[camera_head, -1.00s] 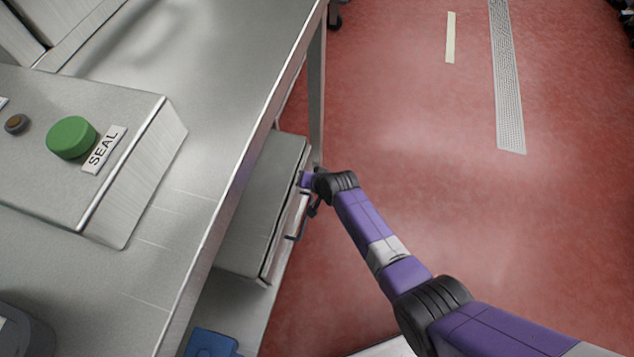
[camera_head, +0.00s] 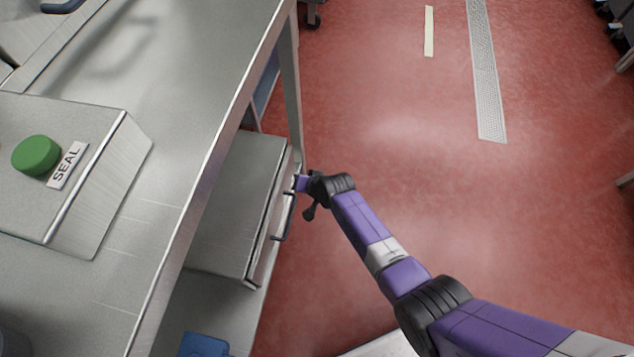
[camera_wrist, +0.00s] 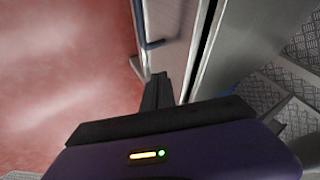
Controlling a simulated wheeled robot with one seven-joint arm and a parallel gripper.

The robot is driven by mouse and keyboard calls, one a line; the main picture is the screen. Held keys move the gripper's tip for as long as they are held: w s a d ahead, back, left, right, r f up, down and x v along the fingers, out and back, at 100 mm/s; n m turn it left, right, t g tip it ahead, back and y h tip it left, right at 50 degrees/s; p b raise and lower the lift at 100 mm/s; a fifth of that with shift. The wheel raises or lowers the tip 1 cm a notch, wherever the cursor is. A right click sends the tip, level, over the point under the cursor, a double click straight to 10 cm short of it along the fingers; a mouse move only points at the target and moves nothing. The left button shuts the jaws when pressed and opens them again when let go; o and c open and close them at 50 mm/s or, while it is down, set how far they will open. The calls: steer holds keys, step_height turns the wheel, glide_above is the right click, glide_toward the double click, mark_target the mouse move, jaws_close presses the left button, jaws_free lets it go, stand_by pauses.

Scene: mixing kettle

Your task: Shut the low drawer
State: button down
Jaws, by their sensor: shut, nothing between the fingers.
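The low drawer (camera_head: 265,245) is in a grey metal cabinet (camera_head: 232,205) under the table. Its front stands slightly out from the cabinet. A dark gap shows behind the drawer front (camera_wrist: 172,35) in the wrist view. A dark bar handle (camera_head: 287,220) is on the front and also shows in the wrist view (camera_wrist: 142,25). My gripper (camera_head: 301,184) is at the far part of the drawer front, beyond the handle. Its shut fingers (camera_wrist: 157,90) are empty and point at the front in the wrist view. I cannot tell whether they touch it.
The steel table (camera_head: 185,200) overhangs the cabinet, with a table leg (camera_head: 289,95) just beyond it. A box with a green SEAL button (camera_head: 36,156) stands on top. A blue object (camera_head: 204,345) lies on the lower shelf. The red floor (camera_head: 400,130) to the right is clear.

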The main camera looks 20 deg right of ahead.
steer(key=p+v, duration=0.3)
steer(key=v, duration=0.6)
steer(key=shift+p, duration=0.35)
steer(key=shift+s, duration=0.1)
steer(key=w+d+r+n+t, duration=0.1)
steer(key=w+r+t, duration=0.25)
steer(key=r, duration=0.35)
steer(key=s+d+r+n+t+h, duration=0.1)
steer(key=s+d+r+t, duration=0.15)
steer(key=r, duration=0.35)
steer(key=s+d+r+n+t, duration=0.1)
steer(key=s+r, duration=0.6)
steer(key=s, duration=0.5)
steer(key=s+d+r+n+h+p, duration=0.1)
steer(key=s+r, duration=0.7)
steer(key=s, duration=0.4)
steer(key=s+r+n+t, duration=0.1)
steer(key=s+r+n, duration=0.1)
steer(key=s+r, duration=0.75)
step_height(320, 180, up, 11)
steer(key=s+p, duration=0.2)
steer(key=p, duration=1.2)
steer(key=shift+s+d, duration=0.2)
steer(key=shift+s, duration=0.1)
